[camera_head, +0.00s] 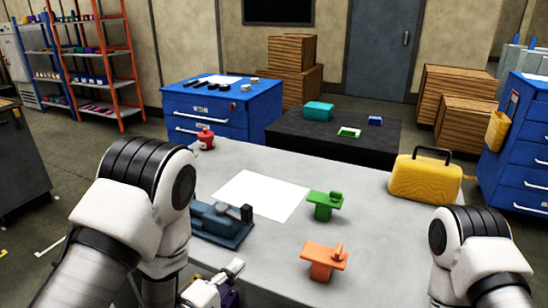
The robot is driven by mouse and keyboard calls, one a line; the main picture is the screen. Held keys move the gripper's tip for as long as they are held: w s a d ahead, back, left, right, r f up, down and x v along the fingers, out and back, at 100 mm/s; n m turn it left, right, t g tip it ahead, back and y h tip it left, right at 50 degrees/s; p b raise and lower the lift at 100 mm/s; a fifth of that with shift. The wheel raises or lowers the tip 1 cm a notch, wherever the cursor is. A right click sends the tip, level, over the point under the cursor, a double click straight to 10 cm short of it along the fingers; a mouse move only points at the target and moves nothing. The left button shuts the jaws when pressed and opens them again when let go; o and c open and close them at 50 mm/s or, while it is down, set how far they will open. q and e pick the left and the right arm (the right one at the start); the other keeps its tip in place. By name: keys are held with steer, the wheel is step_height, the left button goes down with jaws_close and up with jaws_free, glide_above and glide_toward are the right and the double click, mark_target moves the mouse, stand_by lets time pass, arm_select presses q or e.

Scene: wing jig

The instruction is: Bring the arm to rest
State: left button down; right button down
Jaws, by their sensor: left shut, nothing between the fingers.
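My left arm (140,200) comes in from the left and bends down over the near left edge of the grey table. My left gripper (215,286) is at the bottom of the view, partly cut off by the frame; it is shut and empty. My right arm (475,255) shows at the lower right, and its gripper is outside the view.
On the grey table (370,220) are a blue vise-like fixture (220,225) close to my left arm, a white sheet (262,195), a green bracket (325,204), an orange bracket (323,260), a red bottle (206,139) and a yellow case (425,179). The table's middle right is clear.

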arm_select(q)
steer(key=s+a+f+m+g+y+p, duration=0.1)
steer(key=s+a+f+g+y, duration=0.3)
steer(key=s+f, duration=0.5)
steer(key=s+a+f+m+g+y, duration=0.15)
steer(key=s+a+f+g, duration=0.25)
steer(key=a+f, duration=0.55)
steer(key=s+f+m+g+y, duration=0.1)
steer(key=s+f+m+g, duration=0.2)
steer(key=s+m, duration=0.2)
steer(key=s+f+m+g+y, duration=0.1)
steer(key=s+f+m+g, duration=0.2)
steer(key=s, duration=0.5)
steer(key=shift+s+f+m+g, duration=0.25)
steer(key=shift+f+m+g, duration=0.15)
steer(key=shift+m+g, duration=0.5)
steer(key=c, duration=1.8)
jaws_free()
steer(key=shift+y, duration=0.25)
steer(key=shift+c, duration=0.2)
